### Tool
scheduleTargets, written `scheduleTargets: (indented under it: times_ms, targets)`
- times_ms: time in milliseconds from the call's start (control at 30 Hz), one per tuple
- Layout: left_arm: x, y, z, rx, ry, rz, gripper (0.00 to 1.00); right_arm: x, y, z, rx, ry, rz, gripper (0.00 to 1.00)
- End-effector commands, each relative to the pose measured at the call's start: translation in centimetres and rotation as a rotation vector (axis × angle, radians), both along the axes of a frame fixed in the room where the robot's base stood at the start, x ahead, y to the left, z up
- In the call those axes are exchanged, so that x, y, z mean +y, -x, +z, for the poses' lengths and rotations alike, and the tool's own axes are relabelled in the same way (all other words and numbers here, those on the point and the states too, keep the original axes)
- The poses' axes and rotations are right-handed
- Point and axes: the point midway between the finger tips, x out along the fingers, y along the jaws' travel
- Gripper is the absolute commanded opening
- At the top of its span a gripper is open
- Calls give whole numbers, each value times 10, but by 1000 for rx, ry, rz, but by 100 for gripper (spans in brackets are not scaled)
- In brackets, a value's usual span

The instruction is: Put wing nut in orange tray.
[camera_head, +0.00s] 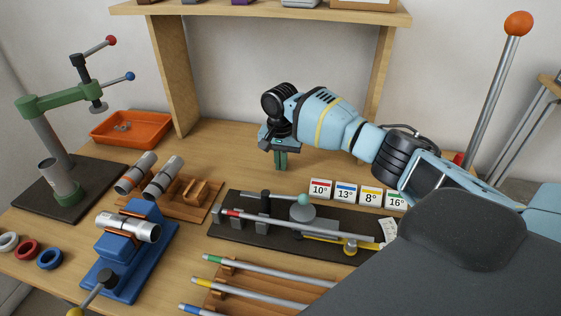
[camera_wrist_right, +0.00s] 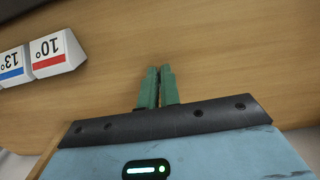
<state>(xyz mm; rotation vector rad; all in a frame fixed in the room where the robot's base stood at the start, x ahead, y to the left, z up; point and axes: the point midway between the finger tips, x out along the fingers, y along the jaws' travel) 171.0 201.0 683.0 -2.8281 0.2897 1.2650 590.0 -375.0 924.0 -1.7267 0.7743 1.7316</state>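The orange tray (camera_head: 150,137) stands at the back left of the table. A small grey metal piece (camera_head: 122,127) lies in it; it looks like a wing nut, but it is too small to be sure. My right gripper (camera_head: 281,161) is over the back middle of the table, well to the right of the tray, with its green fingers pointing down. In the right wrist view its fingers (camera_wrist_right: 158,72) are together, with no object visible between them. My left gripper is not in view.
Angle blocks (camera_head: 346,190) stand right of my gripper. A dark fixture (camera_head: 230,232) with rods lies in front. A shelf post (camera_head: 174,80) rises behind. Table between tray and gripper is partly clear.

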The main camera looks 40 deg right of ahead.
Motion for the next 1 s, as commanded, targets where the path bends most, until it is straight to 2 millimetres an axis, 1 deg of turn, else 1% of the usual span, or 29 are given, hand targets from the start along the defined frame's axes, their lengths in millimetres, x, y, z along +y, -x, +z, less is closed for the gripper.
scheduleTargets:
  times_ms: [200, 300, 400, 667, 767, 867, 1000]
  targets:
    - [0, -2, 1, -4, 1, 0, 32, 0, 0, -2, -1, -1, 0, 0]
    - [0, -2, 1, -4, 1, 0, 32, 0, 0, -2, -1, -1, 0, 15]
    - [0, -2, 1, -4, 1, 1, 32, 0, 0, -2, -1, -1, 0, 26]
    - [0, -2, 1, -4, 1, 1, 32, 0, 0, -2, -1, -1, 0, 26]
    - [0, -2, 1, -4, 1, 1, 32, 0, 0, 3, -1, 1, 0, 26]
    - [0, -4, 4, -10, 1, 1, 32, 0, -1, 15, -4, -1, 0, 26]
    - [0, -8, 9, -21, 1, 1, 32, 1, -1, 42, -6, -2, 0, 26]
